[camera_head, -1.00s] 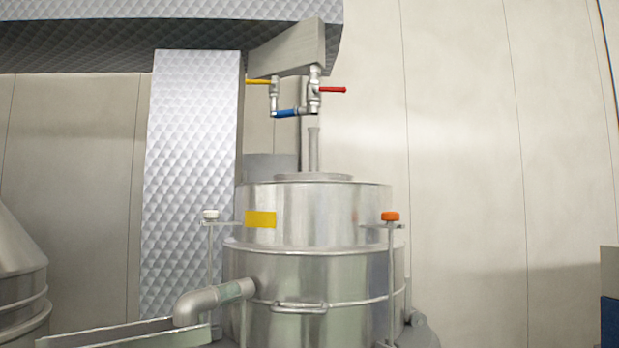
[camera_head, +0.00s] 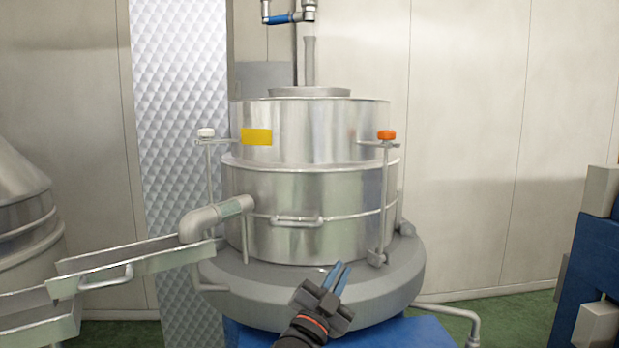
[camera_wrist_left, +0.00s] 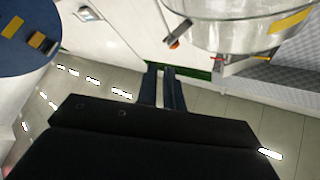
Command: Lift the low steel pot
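I see no separate low steel pot that I can make out for sure. The large steel vessel (camera_head: 310,215) is a two-tier drum with a front bar handle, standing on a round grey base; part of a steel vessel (camera_wrist_left: 225,28) also shows at the top of the left wrist view. My left gripper (camera_head: 340,272) is in front of the drum's lower edge in the head view, fingers pointing up. Its two dark blue fingers (camera_wrist_left: 160,72) have a narrow gap with nothing between them. My right gripper is not in view.
A steel chute (camera_head: 135,262) runs left from the drum's spout (camera_head: 205,222). A steel cone-topped tank (camera_head: 25,215) stands at the left edge. Blue and grey blocks (camera_head: 590,260) stand at the right. Green floor (camera_head: 510,318) lies open between.

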